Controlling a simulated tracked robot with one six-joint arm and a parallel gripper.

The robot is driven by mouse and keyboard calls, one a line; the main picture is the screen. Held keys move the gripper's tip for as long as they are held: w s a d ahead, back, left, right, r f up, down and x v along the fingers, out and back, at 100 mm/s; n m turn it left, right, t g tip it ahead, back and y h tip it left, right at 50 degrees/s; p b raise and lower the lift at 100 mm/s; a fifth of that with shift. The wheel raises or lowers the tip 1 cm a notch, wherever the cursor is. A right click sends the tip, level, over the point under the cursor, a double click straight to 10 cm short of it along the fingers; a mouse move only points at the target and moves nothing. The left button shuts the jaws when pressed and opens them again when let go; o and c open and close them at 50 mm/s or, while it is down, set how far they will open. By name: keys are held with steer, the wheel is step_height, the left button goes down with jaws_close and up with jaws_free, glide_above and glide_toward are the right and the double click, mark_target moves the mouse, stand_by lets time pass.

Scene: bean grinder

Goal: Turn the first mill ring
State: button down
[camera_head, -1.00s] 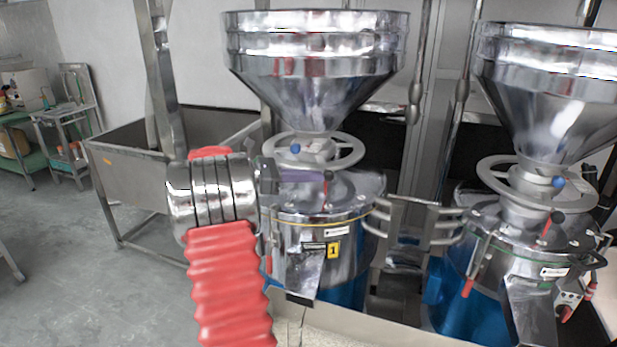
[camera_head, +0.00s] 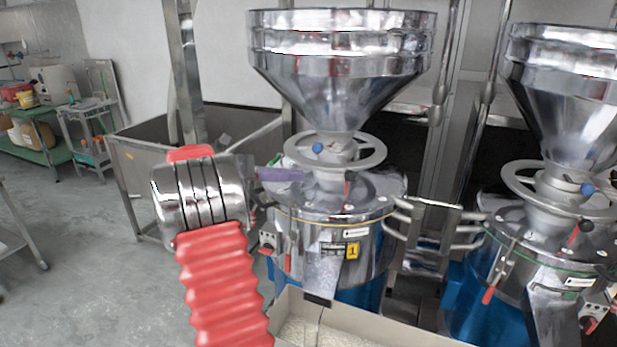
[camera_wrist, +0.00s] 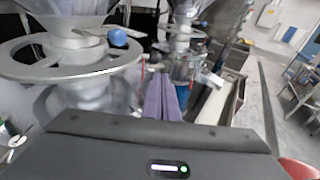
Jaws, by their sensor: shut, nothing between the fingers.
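The first mill, marked with a yellow 1 tag (camera_head: 352,249), stands at centre in the head view. Its grey ring (camera_head: 374,159) is a horizontal handwheel around the neck below the hopper, with a blue knob (camera_head: 317,148) on its left side. The ring (camera_wrist: 30,74) and knob (camera_wrist: 118,37) also show at left in the wrist view. My gripper (camera_head: 285,174) has purple fingers, shut and empty, just left of the ring and slightly below its rim. In the wrist view the fingers (camera_wrist: 163,97) lie together, right of the ring; contact with it cannot be told.
A second mill with its own ring (camera_head: 520,181) stands at right. A metal hopper (camera_head: 341,75) sits above the first ring. A box (camera_head: 375,327) with pale contents stands in front below. A steel sink (camera_head: 140,165) is behind at left. The floor at left is open.

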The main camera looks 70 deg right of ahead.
steer(key=shift+v, duration=1.2)
steer(key=shift+a, duration=0.1)
steer(key=w+a+f+m+t, duration=0.1)
steer(key=w+a+t, duration=0.25)
steer(key=a, duration=0.55)
steer(key=w+a+f+t+y, duration=0.15)
steer(key=a+t, duration=0.25)
steer(key=a, duration=0.6)
steer(key=w+a+m+t+h, duration=0.1)
steer(key=w+a+t, duration=0.3)
steer(key=a, duration=0.5)
steer(key=s+a+f+m+t+y, duration=0.1)
steer(key=a+f+t+y, duration=0.1)
steer(key=a, duration=1.2)
steer(key=s+a+f+m+t+y, duration=0.2)
steer(key=a+t+y, duration=0.3)
steer(key=a, duration=1)
steer(key=shift+s+f+t, duration=0.3)
steer(key=shift+f+t, duration=0.4)
steer(key=shift+t, duration=0.05)
